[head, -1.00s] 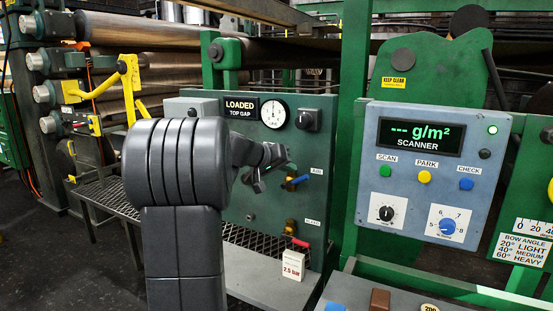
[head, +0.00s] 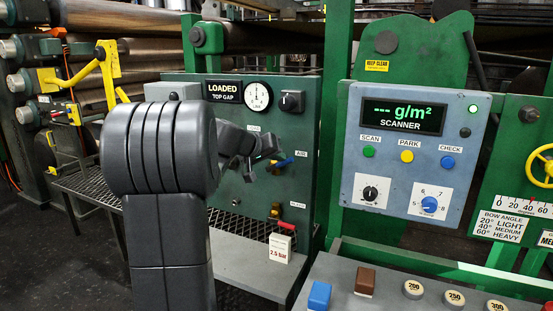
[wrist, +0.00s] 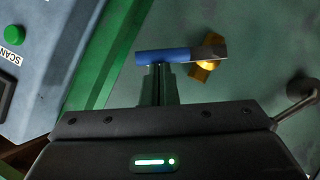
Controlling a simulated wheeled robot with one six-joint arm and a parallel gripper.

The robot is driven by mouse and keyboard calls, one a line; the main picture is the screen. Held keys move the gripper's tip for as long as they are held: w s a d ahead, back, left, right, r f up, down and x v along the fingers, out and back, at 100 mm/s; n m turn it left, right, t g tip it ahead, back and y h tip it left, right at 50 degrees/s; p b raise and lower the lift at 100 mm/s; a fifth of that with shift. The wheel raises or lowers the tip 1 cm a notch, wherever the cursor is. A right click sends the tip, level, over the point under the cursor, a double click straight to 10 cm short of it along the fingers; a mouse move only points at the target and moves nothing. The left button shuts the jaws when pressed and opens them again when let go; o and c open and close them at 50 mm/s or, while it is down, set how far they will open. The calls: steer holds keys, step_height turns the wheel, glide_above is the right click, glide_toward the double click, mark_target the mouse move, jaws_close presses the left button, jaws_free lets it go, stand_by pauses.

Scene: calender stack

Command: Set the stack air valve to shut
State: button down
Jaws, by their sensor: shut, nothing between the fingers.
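The air valve, with a blue lever (head: 286,161) on a brass body (head: 273,168), sits on the green panel (head: 240,190), beside a small label that seems to read AIR. In the head view the lever points right and slightly up. In the wrist view the blue lever (wrist: 165,56) lies level across the picture, with its brass body (wrist: 207,66) at its right end. My gripper (wrist: 158,72) is shut and empty, its tips at the lever's lower edge in that view. I cannot tell whether they touch. In the head view my gripper (head: 262,148) is partly hidden by my arm.
A red-handled valve (head: 288,225) is below, above a 2.5 bar block (head: 280,248). A gauge (head: 257,96) and black knob (head: 291,101) are above. The scanner box (head: 415,150) stands to the right. Blocks and discs lie on a grey surface (head: 385,295) in front.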

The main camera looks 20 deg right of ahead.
steer(key=shift+s+d+f, duration=0.1)
steer(key=shift+f, duration=0.05)
steer(key=b, duration=0.1)
steer(key=f+m+t+y+b, duration=0.1)
steer(key=b, duration=0.1)
steer(key=shift+s+d, duration=0.3)
steer(key=shift+s, duration=0.05)
steer(key=f+b, duration=0.1)
steer(key=b, duration=0.1)
steer(key=s+d+m+t+y+b, duration=0.1)
steer(key=b, duration=0.1)
steer(key=shift+f+m, duration=0.3)
steer(key=shift+f, duration=0.1)
steer(key=shift+r, duration=0.1)
